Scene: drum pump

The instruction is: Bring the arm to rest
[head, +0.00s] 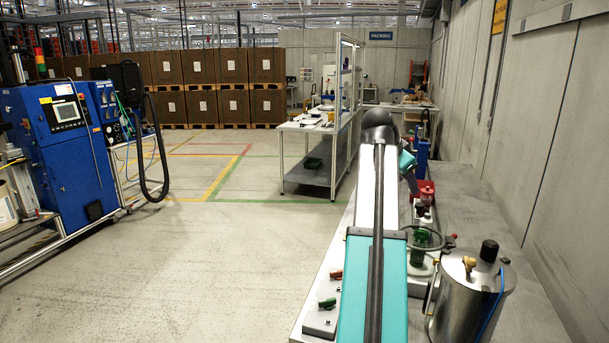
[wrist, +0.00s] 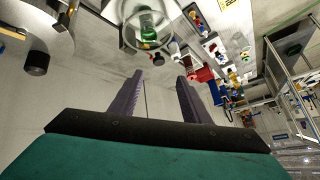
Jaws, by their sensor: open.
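My gripper (wrist: 158,77) shows in the wrist view with its two dark fingers apart and nothing between them. Bare grey surface lies behind the fingers there. In the head view my teal and white arm (head: 390,290) stretches forward over the grey bench (head: 520,218) at the right. The arm covers part of the bench and the equipment on it. I cannot make out the fingers in the head view.
A shiny metal tank (head: 468,303) stands on the bench right of my arm. A wall (head: 560,120) bounds the right. Open floor (head: 200,270) lies left, before a blue machine (head: 62,150).

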